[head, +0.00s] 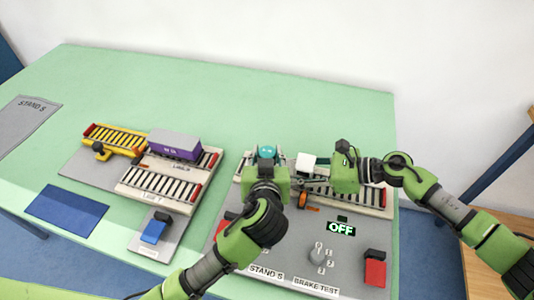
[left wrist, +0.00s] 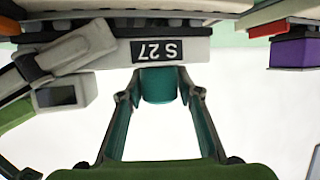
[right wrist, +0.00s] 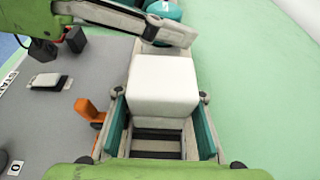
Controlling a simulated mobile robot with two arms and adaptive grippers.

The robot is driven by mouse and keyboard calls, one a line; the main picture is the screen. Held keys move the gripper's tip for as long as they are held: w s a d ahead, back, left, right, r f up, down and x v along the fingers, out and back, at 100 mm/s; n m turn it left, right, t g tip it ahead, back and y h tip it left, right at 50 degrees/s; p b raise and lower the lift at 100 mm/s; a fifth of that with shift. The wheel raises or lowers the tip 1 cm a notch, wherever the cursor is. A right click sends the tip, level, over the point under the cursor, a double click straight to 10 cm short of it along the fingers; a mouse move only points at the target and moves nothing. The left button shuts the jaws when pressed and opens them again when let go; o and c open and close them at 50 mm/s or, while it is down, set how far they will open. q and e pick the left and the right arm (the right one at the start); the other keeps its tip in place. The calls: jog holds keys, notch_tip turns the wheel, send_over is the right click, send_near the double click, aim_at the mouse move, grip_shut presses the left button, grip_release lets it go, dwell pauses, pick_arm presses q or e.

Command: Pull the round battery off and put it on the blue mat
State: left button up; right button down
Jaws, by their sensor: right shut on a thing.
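The round battery (head: 267,151) is a teal cylinder on the stand at right; in the left wrist view it (left wrist: 158,86) lies between my left fingertips. My left gripper (head: 267,162) is open around or just short of it; slim gaps show beside it, and contact cannot be told. My right gripper (right wrist: 163,115) is shut on a white block (right wrist: 163,85) on the same stand, also seen in the head view (head: 306,162). The blue mat (head: 66,210) lies bare at the table's front left.
The stand's grey panel (head: 300,262) has a knob, a red switch (head: 375,268) and an "OFF" display (head: 341,229). At left, a second stand carries a purple container (head: 174,145) and a yellow track (head: 115,138). The green table's back is clear.

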aim_at(267, 150)
pick_arm(q)
jog(key=c, duration=0.6)
jog(key=shift+r, duration=0.1)
jog(key=shift+r, duration=1.05)
jog(key=shift+r, duration=2)
pick_arm(e)
jog(key=c, duration=1.3)
grip_release()
jog(key=shift+o, duration=0.2)
